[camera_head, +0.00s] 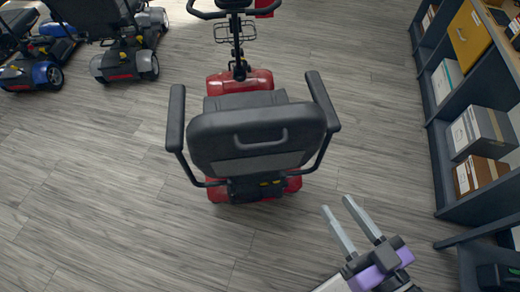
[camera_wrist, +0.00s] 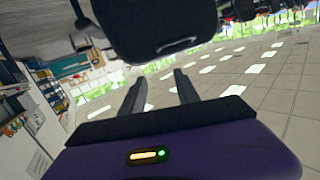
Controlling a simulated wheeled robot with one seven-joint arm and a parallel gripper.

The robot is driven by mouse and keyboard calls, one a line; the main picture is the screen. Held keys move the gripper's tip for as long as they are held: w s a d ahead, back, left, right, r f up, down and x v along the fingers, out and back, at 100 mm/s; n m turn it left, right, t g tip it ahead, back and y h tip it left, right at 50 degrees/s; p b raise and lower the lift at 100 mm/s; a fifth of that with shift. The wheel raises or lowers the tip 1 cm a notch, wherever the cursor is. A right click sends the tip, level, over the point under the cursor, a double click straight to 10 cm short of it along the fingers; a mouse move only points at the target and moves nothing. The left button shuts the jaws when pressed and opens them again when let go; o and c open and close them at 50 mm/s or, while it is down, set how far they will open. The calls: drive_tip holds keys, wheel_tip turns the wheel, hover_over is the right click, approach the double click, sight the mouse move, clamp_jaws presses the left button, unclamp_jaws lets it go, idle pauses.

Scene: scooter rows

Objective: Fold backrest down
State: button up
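A red mobility scooter stands on the floor in the head view, its dark grey backrest (camera_head: 257,138) upright with its back toward me. A curved handle (camera_head: 261,139) shows on the back of the backrest. Armrests stand on both sides. The backrest also shows in the wrist view (camera_wrist: 150,25) at the top, apparently upside down, with its handle (camera_wrist: 177,45). My gripper (camera_head: 336,213) is to the lower right of the scooter, apart from it, with its two fingers spread and nothing between them. The fingers also show in the wrist view (camera_wrist: 161,88).
A dark shelf unit with boxes (camera_head: 478,130) runs along the right side. Other scooters (camera_head: 130,45) stand at the upper left. The wood-look floor (camera_head: 110,215) is clear to the left of the red scooter and between it and the shelves.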

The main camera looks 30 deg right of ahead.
drive_tip(key=w+d+f+m+h+b, duration=0.1)
drive_tip(key=w+d+f+m+b, duration=0.3)
drive_tip(key=w+f, duration=0.2)
drive_tip(key=m+t+y+b, duration=0.1)
drive_tip(key=m+y+b, duration=0.4)
drive_tip(key=y, duration=0.5)
approach(261, 149)
drive_tip(key=w, duration=0.3)
drive_tip(key=shift+m, duration=0.5)
drive_tip(key=shift+a+p+x, duration=0.15)
drive_tip(key=shift+p+x, duration=0.5)
drive_tip(key=shift+x, duration=1.3)
drive_tip(key=shift+a+p+x, duration=0.15)
drive_tip(key=shift+p+x, duration=0.5)
drive_tip(key=shift+x, duration=1.3)
drive_tip(key=shift+s, duration=0.1)
clamp_jaws()
drive_tip(key=shift+f, duration=0.1)
